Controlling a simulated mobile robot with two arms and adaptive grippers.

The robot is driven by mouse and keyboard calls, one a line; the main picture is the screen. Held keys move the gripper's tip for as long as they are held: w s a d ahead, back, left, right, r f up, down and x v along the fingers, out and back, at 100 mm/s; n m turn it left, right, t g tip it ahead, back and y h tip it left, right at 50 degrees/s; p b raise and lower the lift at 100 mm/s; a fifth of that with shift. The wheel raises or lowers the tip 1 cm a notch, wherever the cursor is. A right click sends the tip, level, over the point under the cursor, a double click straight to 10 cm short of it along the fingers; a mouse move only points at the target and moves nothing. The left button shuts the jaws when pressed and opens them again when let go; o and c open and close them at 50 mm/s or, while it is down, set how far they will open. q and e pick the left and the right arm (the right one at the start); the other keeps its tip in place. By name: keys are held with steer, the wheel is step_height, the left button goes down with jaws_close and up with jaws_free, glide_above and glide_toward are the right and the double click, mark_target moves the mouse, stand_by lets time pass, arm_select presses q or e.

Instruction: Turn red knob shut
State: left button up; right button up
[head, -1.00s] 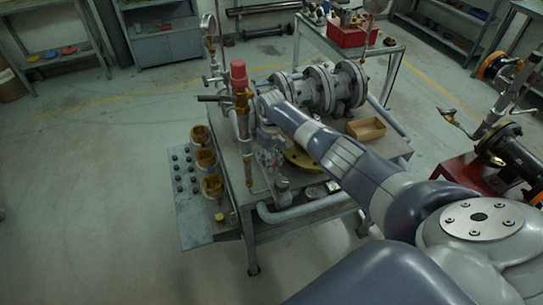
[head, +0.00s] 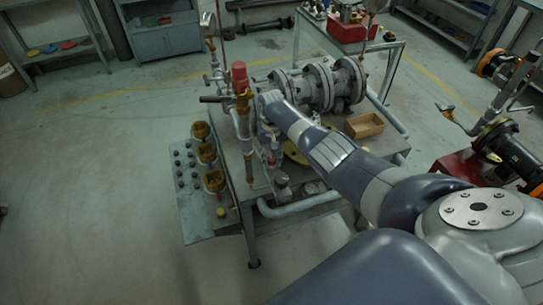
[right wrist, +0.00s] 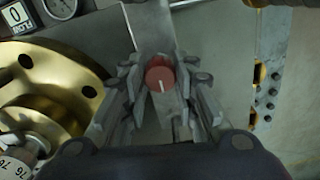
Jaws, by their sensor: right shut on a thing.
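The red knob (right wrist: 160,78) is round with a white mark line on its face. In the right wrist view it sits between the two fingers of my right gripper (right wrist: 161,88), which is shut on it. In the head view the knob is a small red spot (head: 272,160) low on the front of the pipe rig. My right gripper (head: 268,143) points down there beside the brass column and hides part of the fittings. My left gripper is not in view.
A brass wheel (right wrist: 45,90) and a dial gauge (right wrist: 62,7) lie left of the gripper in the wrist view. Flanged grey pipework (head: 318,86), a red-topped brass valve (head: 239,76) and an open wooden box (head: 365,125) stand on the bench.

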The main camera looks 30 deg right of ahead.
mark_target(272, 158)
steer(key=shift+w+r, duration=0.15)
steer(key=o, duration=1)
steer(key=shift+o, duration=0.4)
step_height(272, 158, up, 12)
